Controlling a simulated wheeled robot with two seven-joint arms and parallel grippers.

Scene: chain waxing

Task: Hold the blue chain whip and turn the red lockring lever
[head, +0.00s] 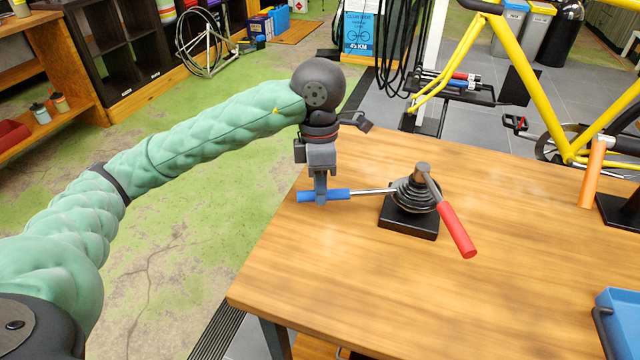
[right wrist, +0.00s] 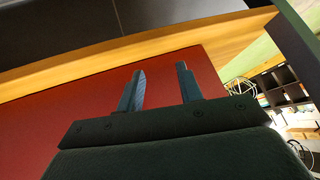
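The chain whip (head: 372,191) has a blue handle and a metal bar that runs right to the cassette (head: 412,196). The cassette sits on a black square base (head: 408,222) on the wooden table. The lockring lever (head: 457,229) has a red handle that points down and right from the top of the cassette. My left gripper (head: 321,197) points down at the blue handle, with its fingers around it near the table's left edge. My right gripper is outside the head view; in the right wrist view (right wrist: 163,88) its two fingers are apart with nothing between them.
The wooden table (head: 340,270) is clear in front of the cassette. An orange upright cylinder (head: 592,172) and a blue tray (head: 619,318) are on the right side. A yellow bicycle frame (head: 545,95) stands behind the table.

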